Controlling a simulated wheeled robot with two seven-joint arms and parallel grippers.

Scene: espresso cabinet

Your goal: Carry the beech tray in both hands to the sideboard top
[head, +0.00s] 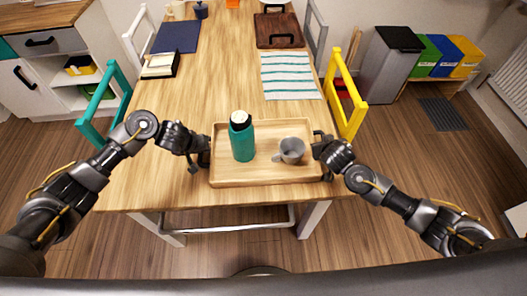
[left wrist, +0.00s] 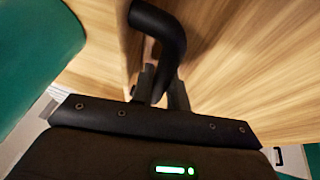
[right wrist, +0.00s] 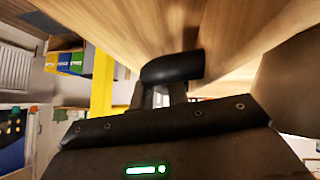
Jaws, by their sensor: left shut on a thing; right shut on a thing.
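The beech tray (head: 265,176) is at the near end of the wooden table, with a black handle on each short side. A teal bottle with a dark cap (head: 242,138) stands upright on it, left of a grey mug (head: 291,150). My left gripper (head: 202,152) is shut on the tray's left handle; in the left wrist view the fingers close around the black handle (left wrist: 165,30). My right gripper (head: 322,150) is shut on the right handle, also seen in the right wrist view (right wrist: 175,68). I cannot tell whether the tray touches the table.
The table (head: 215,75) also bears a striped cloth (head: 290,76), a dark board (head: 279,31), a navy mat (head: 177,36) and a notebook (head: 160,64). Teal (head: 117,80) and yellow (head: 349,95) chairs flank it. A white cabinet (head: 40,66) stands at left; a bin (head: 388,63) at right.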

